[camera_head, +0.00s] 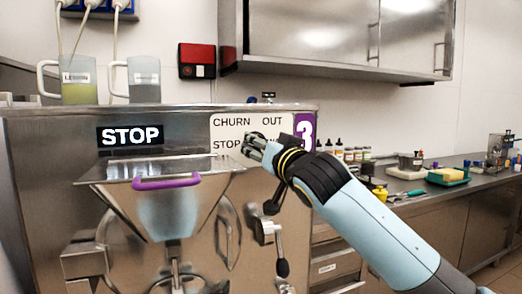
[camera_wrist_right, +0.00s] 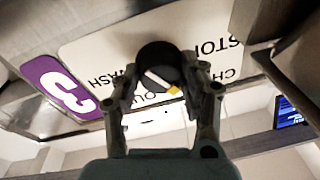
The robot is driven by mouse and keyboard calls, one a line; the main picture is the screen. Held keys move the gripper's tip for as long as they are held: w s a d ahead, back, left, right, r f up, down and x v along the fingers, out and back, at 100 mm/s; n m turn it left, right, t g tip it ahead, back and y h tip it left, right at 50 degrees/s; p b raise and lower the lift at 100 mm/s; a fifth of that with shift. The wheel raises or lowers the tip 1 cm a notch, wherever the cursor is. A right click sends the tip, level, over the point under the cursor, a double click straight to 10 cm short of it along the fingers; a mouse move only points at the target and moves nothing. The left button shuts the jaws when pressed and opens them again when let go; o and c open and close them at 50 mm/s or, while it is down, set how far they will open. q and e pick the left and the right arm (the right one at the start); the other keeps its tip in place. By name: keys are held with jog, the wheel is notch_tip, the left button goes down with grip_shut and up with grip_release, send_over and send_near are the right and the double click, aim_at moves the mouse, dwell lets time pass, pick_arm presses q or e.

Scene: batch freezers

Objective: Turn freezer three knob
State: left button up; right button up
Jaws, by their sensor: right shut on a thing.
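The freezer three (camera_head: 30,190) is a steel machine with a purple "3" label (camera_head: 305,130) at its upper right corner. Its white dial plate (camera_head: 225,122) reads CHURN, OUT and STOP in the head view. My right gripper (camera_head: 252,146) is at this plate and covers part of it. In the wrist view the round black knob (camera_wrist_right: 158,62) has a white and yellow pointer mark, and my right gripper (camera_wrist_right: 163,88) is shut on it, one finger on each side. The plate (camera_wrist_right: 95,55) and purple 3 (camera_wrist_right: 58,88) appear upside down there. My left gripper is out of view.
A steel hopper lid with a purple handle (camera_head: 166,182) and a lever (camera_head: 281,262) are on the freezer front. Two jugs (camera_head: 78,80) stand on top. A cluttered counter (camera_head: 480,186) runs to the right, below a steel wall cabinet (camera_head: 310,35).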

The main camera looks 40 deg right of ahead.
jog(key=shift+r, duration=0.15)
jog(key=o, duration=1.2)
jog(key=shift+w, duration=0.15)
jog(key=shift+c, duration=0.2)
jog(key=v, duration=1.2)
